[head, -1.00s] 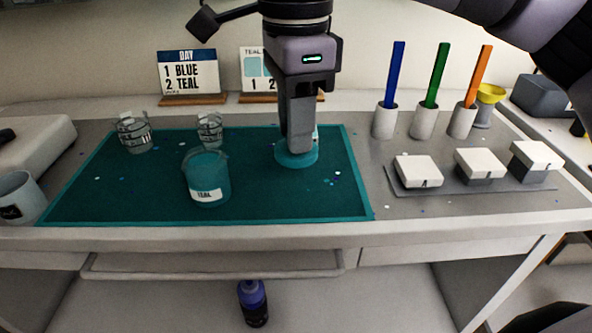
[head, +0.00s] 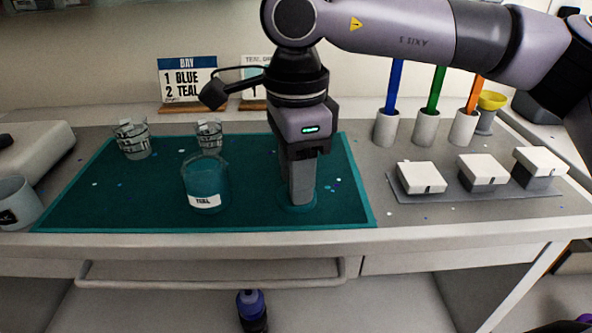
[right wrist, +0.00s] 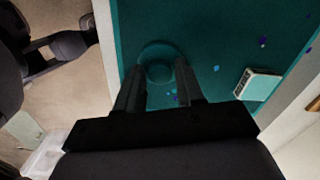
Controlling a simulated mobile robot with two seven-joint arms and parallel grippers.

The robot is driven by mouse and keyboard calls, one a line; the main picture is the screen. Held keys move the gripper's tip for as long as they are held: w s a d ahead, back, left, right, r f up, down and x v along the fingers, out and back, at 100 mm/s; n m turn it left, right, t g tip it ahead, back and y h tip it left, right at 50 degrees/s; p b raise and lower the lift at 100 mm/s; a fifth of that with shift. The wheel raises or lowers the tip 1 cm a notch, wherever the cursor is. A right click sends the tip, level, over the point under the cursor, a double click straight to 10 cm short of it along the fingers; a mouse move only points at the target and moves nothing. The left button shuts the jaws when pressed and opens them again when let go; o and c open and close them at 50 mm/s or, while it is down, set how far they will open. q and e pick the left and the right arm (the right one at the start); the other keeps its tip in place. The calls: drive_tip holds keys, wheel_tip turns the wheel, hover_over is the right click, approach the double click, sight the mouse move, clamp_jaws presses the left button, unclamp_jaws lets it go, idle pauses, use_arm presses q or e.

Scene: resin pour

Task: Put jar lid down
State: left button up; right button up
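The jar lid (head: 297,202) is a flat teal disc, low over the right part of the teal mat (head: 110,205). My right gripper (head: 302,200) points straight down at it. In the right wrist view the round lid (right wrist: 160,52) lies between my fingertips (right wrist: 160,68), which sit at its two sides and look closed on it. I cannot tell whether its underside touches the mat. A beaker of teal liquid (head: 206,182) with a label stands on the mat to the left. My left gripper is not in view.
Two clear printed cups (head: 132,140) (head: 209,136) stand at the mat's back. White-topped boxes (head: 421,177) sit on a grey tray at right, before holders with coloured sticks (head: 426,127). The mat's front right is clear.

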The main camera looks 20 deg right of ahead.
drive_tip(key=shift+o, duration=0.6)
drive_tip(key=shift+r, duration=0.3)
wheel_tip(320, 180, up, 12)
drive_tip(key=p, duration=0.2)
drive_tip(key=shift+f, duration=0.15)
